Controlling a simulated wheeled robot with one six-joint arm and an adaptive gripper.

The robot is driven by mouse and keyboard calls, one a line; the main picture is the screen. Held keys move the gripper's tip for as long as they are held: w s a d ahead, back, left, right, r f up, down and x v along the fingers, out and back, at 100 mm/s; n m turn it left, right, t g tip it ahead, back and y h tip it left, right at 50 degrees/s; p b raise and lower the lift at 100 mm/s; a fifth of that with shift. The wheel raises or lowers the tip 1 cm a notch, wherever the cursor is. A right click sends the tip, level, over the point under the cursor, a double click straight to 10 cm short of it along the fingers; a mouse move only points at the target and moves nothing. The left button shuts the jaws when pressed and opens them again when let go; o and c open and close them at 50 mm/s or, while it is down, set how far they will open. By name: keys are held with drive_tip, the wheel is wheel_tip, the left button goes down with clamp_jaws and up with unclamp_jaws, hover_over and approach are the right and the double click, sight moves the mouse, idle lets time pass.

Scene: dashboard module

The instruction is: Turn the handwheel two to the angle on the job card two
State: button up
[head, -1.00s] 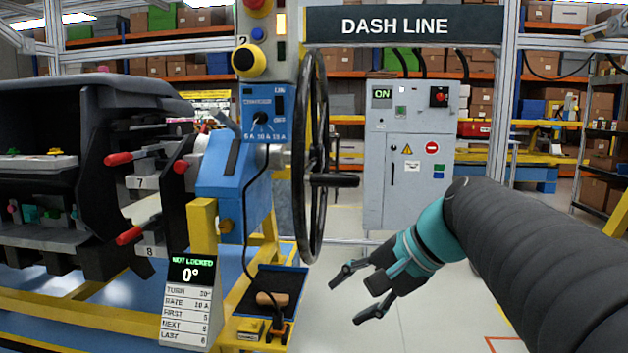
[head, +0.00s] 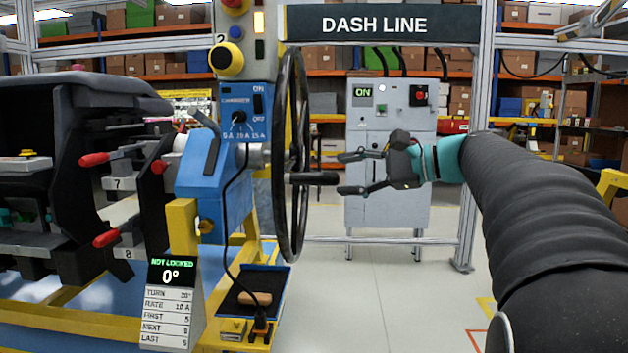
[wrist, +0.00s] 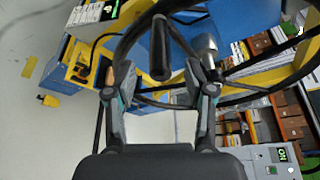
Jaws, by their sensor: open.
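The black handwheel (head: 279,160) stands nearly edge-on on the right side of a blue gearbox (head: 206,172) in the head view. Its handle (head: 318,178) sticks out to the right, and also shows in the wrist view (wrist: 160,52). My gripper (head: 350,173) is open, pointing left at the handle's end with a small gap or slight overlap; I cannot tell which. In the wrist view the handle lies ahead between the fingers (wrist: 160,85). The job card (head: 168,315) below the gearbox reads TURN with a blurred angle, possibly 30°. Its display reads NOT LOCKED and 0°.
A control box (head: 237,115) with rating positions sits above the gearbox. A blue tray (head: 240,303) with a wooden-handled item is below the wheel. Red-handled levers (head: 95,159) are on the dashboard module at left. A grey cabinet (head: 385,215) stands behind my gripper. Floor to the right is clear.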

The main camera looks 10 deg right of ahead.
sight(315, 179)
drive_tip(key=x, duration=0.7)
drive_tip(key=shift+w+a+f, duration=0.1)
drive_tip(key=shift+w+a, duration=0.05)
drive_tip(key=shift+a, duration=0.05)
clamp_jaws()
